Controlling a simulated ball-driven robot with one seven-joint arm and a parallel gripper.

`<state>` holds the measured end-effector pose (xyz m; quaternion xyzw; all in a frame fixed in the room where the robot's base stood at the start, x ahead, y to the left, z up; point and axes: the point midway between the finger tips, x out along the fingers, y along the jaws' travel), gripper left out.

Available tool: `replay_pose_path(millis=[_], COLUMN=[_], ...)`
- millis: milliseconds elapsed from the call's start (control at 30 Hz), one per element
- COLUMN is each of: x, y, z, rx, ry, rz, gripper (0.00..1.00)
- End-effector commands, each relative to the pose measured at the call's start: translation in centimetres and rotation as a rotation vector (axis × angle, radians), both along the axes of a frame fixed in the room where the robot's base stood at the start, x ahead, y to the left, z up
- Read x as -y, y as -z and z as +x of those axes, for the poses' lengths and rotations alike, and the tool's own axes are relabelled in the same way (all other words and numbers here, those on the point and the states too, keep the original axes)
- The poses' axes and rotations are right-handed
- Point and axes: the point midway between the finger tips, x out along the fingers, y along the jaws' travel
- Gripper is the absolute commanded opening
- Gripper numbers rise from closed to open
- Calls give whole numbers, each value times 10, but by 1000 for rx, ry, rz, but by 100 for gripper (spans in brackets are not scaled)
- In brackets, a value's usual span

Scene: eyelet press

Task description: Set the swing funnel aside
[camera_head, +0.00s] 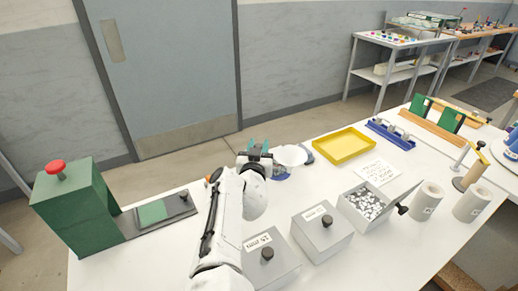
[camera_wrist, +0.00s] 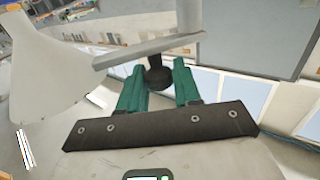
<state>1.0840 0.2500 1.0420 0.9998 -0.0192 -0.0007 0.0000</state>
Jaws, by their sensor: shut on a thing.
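The swing funnel (camera_head: 290,156) is a white cone just right of my gripper (camera_head: 257,149) in the head view, beyond the lidded boxes. In the wrist view the funnel (camera_wrist: 48,85) fills the left side. A grey bar (camera_wrist: 145,48) crosses above my gripper (camera_wrist: 158,80), near a grey post (camera_wrist: 189,18). The teal fingers are shut on a black knob (camera_wrist: 158,76) under the bar. How the bar joins the funnel is not clear. My arm hides part of the table around the funnel's base.
A yellow tray (camera_head: 343,146) and a blue rack (camera_head: 390,134) stand to the right. Lidded boxes (camera_head: 322,238) and an open box of small parts (camera_head: 367,204) stand nearer. A green press with a red button (camera_head: 75,205) is at left.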

Motion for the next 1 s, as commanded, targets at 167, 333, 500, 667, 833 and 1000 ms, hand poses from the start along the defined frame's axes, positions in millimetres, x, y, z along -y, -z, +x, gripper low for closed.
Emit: replay_pose_path(millis=[167,333,500,667,833,1000], x=[-6,-7,-9,-10,-10,-11], y=[2,4,4,3,0,-1], z=[-3,-6,-9,-11,-11,-12], rx=[0,1,1,1,2,2], ry=[96,205,301,365,406,423], rz=[7,6,5,1,0,-1], gripper=[0,0,0,0,0,0])
